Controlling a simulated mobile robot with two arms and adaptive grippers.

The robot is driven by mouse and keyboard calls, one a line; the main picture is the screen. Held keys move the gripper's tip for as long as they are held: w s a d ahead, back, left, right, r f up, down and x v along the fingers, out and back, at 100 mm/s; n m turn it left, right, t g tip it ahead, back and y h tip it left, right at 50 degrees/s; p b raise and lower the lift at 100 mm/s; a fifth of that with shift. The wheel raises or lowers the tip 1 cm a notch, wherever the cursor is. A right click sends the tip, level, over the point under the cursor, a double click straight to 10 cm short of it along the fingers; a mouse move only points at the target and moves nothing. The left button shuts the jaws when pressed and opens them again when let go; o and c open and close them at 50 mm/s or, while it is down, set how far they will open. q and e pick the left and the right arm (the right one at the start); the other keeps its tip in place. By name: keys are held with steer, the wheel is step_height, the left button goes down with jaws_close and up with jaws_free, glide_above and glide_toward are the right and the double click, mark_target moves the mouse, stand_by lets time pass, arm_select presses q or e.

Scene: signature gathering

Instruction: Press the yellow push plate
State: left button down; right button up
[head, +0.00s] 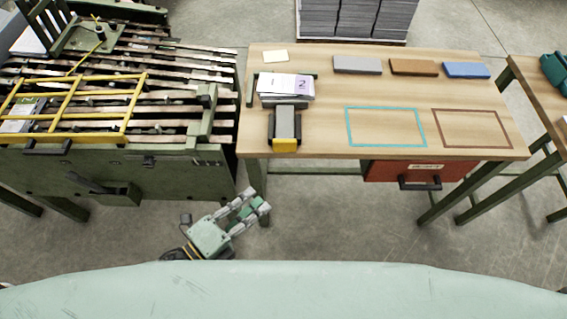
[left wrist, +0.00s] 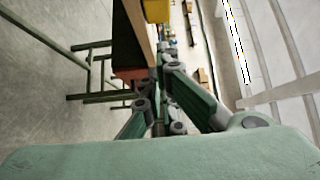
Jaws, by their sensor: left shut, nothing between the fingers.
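The yellow push plate (head: 285,145) is on the front end of a small grey and dark device at the left part of the wooden table, at its front edge. A yellow part, likely this plate, also shows at the top of the left wrist view (left wrist: 156,10). My left gripper (head: 257,200) is shut and empty, below and in front of the table edge, apart from the plate. In the left wrist view its fingers (left wrist: 165,108) come together beside the table edge. My right gripper is not in view.
A stack of papers (head: 286,86) lies behind the device. The wooden table (head: 330,85) bears grey, brown and blue blocks and two outlined rectangles. A red drawer (head: 385,171) hangs beneath it. A green slatted bench (head: 150,165) with a yellow frame (head: 128,118) stands left.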

mark_target(287, 148)
arm_select(q)
steer(key=w+a+p+x, duration=0.2)
steer(key=x, duration=1.1)
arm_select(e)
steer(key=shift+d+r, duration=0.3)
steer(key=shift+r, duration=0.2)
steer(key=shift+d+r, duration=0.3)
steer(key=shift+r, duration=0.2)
arm_select(q)
steer(key=shift+f, duration=0.1)
steer(key=w+b, duration=0.1)
steer(key=w, duration=0.2)
steer(key=shift+w, duration=0.35)
steer(key=shift+w+a, duration=0.1)
steer(key=shift+a, duration=0.05)
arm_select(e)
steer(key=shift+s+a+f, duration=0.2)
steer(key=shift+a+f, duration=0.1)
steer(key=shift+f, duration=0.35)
